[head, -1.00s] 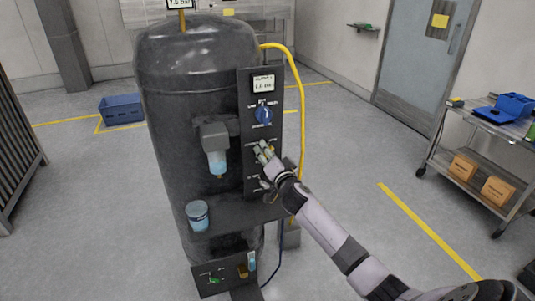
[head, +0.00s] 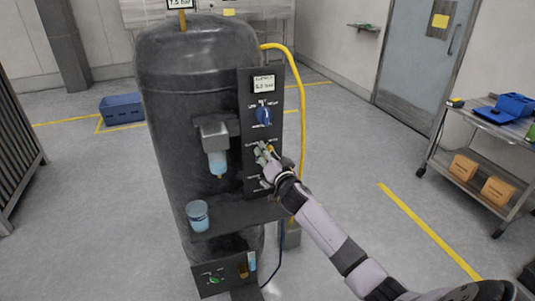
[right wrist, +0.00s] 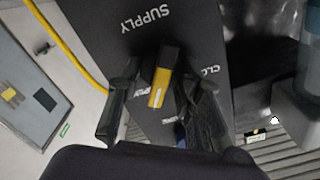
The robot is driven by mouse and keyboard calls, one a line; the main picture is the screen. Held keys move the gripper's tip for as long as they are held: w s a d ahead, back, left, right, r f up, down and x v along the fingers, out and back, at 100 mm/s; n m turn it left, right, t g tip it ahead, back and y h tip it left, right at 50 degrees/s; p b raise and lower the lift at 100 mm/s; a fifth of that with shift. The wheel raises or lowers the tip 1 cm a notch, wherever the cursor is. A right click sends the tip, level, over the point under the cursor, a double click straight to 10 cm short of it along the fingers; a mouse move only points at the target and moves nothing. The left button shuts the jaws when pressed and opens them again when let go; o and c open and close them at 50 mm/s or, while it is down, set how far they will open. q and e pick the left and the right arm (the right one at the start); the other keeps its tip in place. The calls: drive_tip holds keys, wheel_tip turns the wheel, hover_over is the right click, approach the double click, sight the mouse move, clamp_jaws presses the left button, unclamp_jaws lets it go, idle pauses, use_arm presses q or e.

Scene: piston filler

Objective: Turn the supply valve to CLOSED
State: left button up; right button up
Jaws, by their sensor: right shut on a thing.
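The supply valve's yellow-and-black lever (right wrist: 160,88) shows in the right wrist view on a dark panel (right wrist: 100,25) marked SUPPLY. A partly covered label starting "CLO" (right wrist: 210,78) is to the right of the lever. My right gripper (right wrist: 157,82) has one finger on each side of the lever and is shut on it. In the head view the right gripper (head: 264,155) is at the middle of the upright panel (head: 246,100) and hides most of the valve. My left gripper is not in view.
A blue selector knob (head: 263,115) and a small display (head: 264,84) are above the valve. A yellow hose (head: 301,110) runs down the panel's right side. The filter bowl (head: 217,164) and a blue cup (head: 198,215) are to the left.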

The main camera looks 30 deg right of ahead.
drive_tip(key=n, duration=0.3)
drive_tip(key=shift+a+n, duration=0.1)
drive_tip(key=shift+n, duration=0.2)
drive_tip(key=n, duration=0.4)
drive_tip(key=shift+a+n, duration=0.15)
drive_tip(key=shift+n, duration=0.15)
drive_tip(key=n, duration=0.3)
drive_tip(key=shift+w+n, duration=0.1)
drive_tip(key=shift+n, duration=0.2)
drive_tip(key=shift+a+n, duration=0.15)
drive_tip(key=shift+n, duration=2.05)
drive_tip(key=o, duration=1.1)
